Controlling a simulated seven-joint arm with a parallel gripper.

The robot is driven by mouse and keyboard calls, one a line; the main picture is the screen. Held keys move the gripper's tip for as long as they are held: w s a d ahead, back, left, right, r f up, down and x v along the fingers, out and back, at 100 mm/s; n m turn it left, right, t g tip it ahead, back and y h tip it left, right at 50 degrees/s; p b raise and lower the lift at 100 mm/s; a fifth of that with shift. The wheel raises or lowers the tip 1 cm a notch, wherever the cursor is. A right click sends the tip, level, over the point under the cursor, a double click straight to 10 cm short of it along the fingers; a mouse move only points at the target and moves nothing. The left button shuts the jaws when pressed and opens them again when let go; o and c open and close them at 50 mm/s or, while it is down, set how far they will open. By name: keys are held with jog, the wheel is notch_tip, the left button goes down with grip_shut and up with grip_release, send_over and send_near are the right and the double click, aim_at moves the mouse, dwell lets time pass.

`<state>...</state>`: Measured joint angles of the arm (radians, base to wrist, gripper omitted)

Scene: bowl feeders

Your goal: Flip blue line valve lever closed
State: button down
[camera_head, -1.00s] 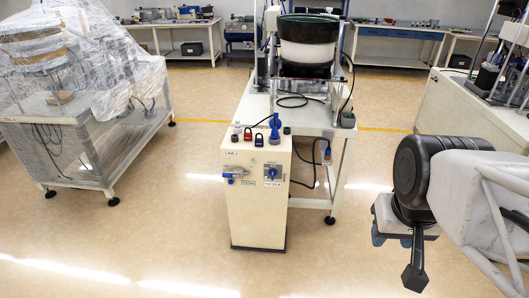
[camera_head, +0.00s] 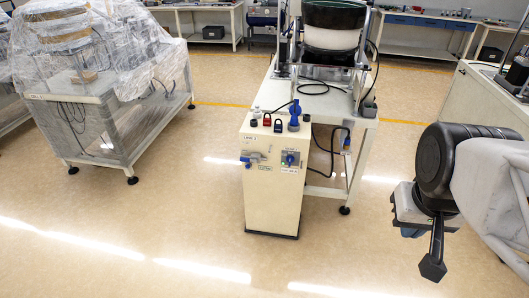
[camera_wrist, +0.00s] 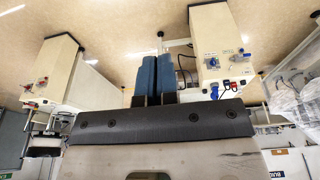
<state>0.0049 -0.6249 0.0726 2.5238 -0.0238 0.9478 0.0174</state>
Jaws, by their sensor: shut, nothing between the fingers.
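A cream cabinet (camera_head: 272,200) marked LINE 1 stands at the centre of the head view. The valve with a blue lever (camera_head: 252,158) is on the left of its front face; the lever looks roughly horizontal, but is too small to tell exactly. The lever also shows in the upside-down wrist view (camera_wrist: 238,57). A blue rotary switch (camera_head: 290,158) is to its right. My gripper (camera_head: 412,232) is at the right of the head view, well away from the cabinet. In the wrist view its blue fingers (camera_wrist: 156,75) are together and empty.
Red (camera_head: 267,120) and blue (camera_head: 278,126) padlocks and a blue upright part (camera_head: 294,115) stand on the cabinet top. A bowl feeder table (camera_head: 345,105) is behind it. A plastic-wrapped machine (camera_head: 110,80) stands left. Floor in front of the cabinet is clear.

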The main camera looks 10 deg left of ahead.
jog(key=w+f+n+g+h, duration=0.25)
jog(key=w+h, duration=0.25)
jog(key=w, duration=0.9)
jog(key=w+f+n+g+h, duration=0.1)
jog(key=w+n+h, duration=0.3)
jog(key=w, duration=1)
jog(key=w+a+f+n+t+h, duration=0.25)
jog(key=w+f, duration=0.25)
jog(key=w, duration=0.3)
jog(key=w+a+f+n+t+h, duration=0.1)
jog(key=w+a+f+n+h, duration=0.1)
jog(key=w+a+f, duration=0.35)
jog(key=w+a+f+n+t+h, duration=0.2)
jog(key=w+f, duration=0.1)
jog(key=w, duration=0.6)
jog(key=w+a+f+n+t, duration=0.4)
jog(key=w+a+f+t, duration=0.1)
jog(key=a+f, duration=0.45)
jog(key=w+a+f+n+t, duration=0.4)
jog(key=w+a+f+t, duration=0.1)
jog(key=a+f, duration=0.5)
jog(key=s+a+f+n+t+y, duration=0.1)
jog(key=a+f+n+t+y, duration=0.5)
jog(key=a+f, duration=0.4)
jog(key=s+a+f+n+t+y, duration=0.2)
jog(key=a+f+n+t+y, duration=0.4)
jog(key=f, duration=1)
jog(key=a+n+y, duration=0.3)
jog(key=a, duration=0.1)
jog(key=shift+y, duration=0.35)
